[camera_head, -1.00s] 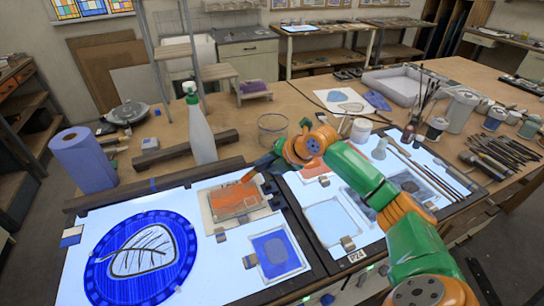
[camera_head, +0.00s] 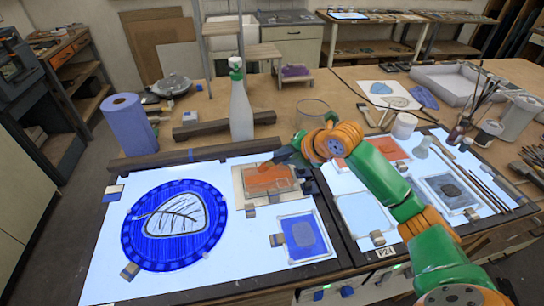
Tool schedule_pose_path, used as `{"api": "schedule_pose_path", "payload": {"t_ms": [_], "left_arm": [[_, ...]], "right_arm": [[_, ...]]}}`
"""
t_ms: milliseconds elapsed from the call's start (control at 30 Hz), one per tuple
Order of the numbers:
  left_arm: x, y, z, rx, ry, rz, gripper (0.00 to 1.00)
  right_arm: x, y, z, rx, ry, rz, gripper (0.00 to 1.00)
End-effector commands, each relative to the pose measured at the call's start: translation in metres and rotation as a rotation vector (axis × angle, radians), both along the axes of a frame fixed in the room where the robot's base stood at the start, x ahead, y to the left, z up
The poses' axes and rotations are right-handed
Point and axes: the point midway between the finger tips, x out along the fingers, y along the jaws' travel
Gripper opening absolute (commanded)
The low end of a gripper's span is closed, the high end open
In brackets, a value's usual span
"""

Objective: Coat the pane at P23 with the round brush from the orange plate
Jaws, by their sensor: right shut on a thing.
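A square plate with a beige border and orange paint (camera_head: 268,181) lies at the upper right of the left light panel. My right gripper (camera_head: 283,157) is just above its far edge, shut on a thin thing that I take for the brush; my own fingers mostly hide it. A second orange pane (camera_head: 390,148) lies at the back of the right light panel. A blue-painted pane (camera_head: 302,236) and a pale blue pane (camera_head: 362,214) lie nearer the front. The label P24 (camera_head: 385,252) shows at the front edge; no P23 label is readable. My left gripper is not in view.
Brushes and jars crowd the right side.

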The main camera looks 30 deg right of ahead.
Motion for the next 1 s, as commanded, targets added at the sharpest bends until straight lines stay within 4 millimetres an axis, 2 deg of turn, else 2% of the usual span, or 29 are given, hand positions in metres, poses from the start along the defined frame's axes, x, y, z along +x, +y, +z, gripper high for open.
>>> {"api": "schedule_pose_path", "payload": {"t_ms": [67, 300, 533, 600, 767, 1000], "left_arm": [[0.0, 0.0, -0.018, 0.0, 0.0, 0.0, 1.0], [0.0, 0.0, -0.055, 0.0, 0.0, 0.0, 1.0], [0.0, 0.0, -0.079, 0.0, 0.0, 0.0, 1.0], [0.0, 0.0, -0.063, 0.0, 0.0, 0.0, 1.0], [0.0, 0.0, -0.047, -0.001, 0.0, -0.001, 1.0], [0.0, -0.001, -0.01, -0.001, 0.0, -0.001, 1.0]], "right_arm": [[-0.01, -0.013, -0.009, -0.004, 0.0, -0.003, 0.0], [-0.039, -0.045, -0.009, -0.005, -0.002, -0.001, 0.0], [-0.057, -0.065, -0.007, -0.003, -0.002, 0.001, 0.0], [-0.055, -0.056, 0.004, -0.002, 0.001, 0.004, 0.0], [-0.051, -0.036, 0.006, -0.001, 0.001, 0.005, 0.0], [-0.04, 0.011, 0.01, 0.001, 0.0, 0.007, 0.0]]}}
